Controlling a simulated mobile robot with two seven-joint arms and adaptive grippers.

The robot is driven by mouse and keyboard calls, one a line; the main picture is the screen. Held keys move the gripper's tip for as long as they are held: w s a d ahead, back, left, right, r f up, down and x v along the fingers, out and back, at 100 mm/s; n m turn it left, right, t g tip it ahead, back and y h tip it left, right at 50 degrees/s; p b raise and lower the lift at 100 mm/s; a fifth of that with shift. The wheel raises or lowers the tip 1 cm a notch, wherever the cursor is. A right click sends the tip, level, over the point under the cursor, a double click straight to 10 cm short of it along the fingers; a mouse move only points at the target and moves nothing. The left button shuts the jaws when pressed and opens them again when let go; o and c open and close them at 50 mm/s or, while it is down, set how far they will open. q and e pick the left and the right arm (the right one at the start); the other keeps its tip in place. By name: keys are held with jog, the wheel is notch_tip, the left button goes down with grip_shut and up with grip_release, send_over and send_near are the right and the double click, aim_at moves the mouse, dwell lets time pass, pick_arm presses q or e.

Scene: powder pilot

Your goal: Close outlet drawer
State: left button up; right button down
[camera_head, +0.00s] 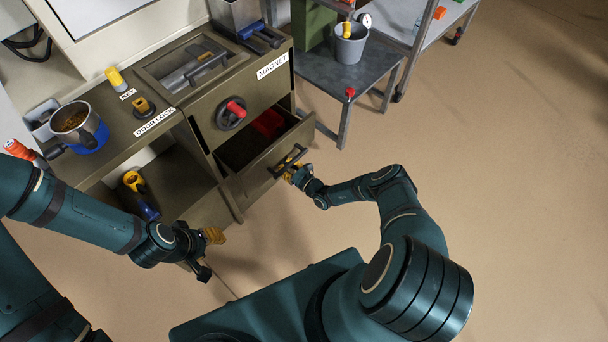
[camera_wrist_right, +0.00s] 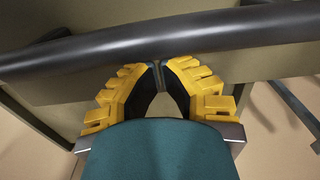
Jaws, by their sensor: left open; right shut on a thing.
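The outlet drawer (camera_head: 275,160) is an olive-green drawer under the MAGNET panel, and it stands pulled open. A red thing (camera_head: 268,124) shows inside it. A dark bar handle (camera_head: 289,160) is on its front. My right gripper (camera_head: 294,172) is at this handle. In the right wrist view the dark handle bar (camera_wrist_right: 90,55) crosses in front of the yellow fingers (camera_wrist_right: 160,70), which are shut on it. My left gripper (camera_head: 211,254) is open and empty, low in front of the cabinet and left of the drawer.
The cabinet's open compartment (camera_head: 170,178) holds a yellow-and-blue tool (camera_head: 138,190). A red-knobbed wheel (camera_head: 231,113) is on the cabinet front above the drawer. A grey side table (camera_head: 355,80) with a bucket (camera_head: 350,45) stands to the right. The floor (camera_head: 500,170) at right is clear.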

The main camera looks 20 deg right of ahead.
jog(key=shift+x, duration=3.1)
jog(key=shift+w+a+f, duration=0.15)
jog(key=shift+a+f, duration=0.1)
jog(key=shift+f, duration=0.05)
jog(key=shift+w+a, duration=0.1)
jog(key=shift+w, duration=0.15)
jog(key=shift+w+a+r, duration=0.15)
jog(key=shift+w+r, duration=0.2)
jog(key=shift+w, duration=0.45)
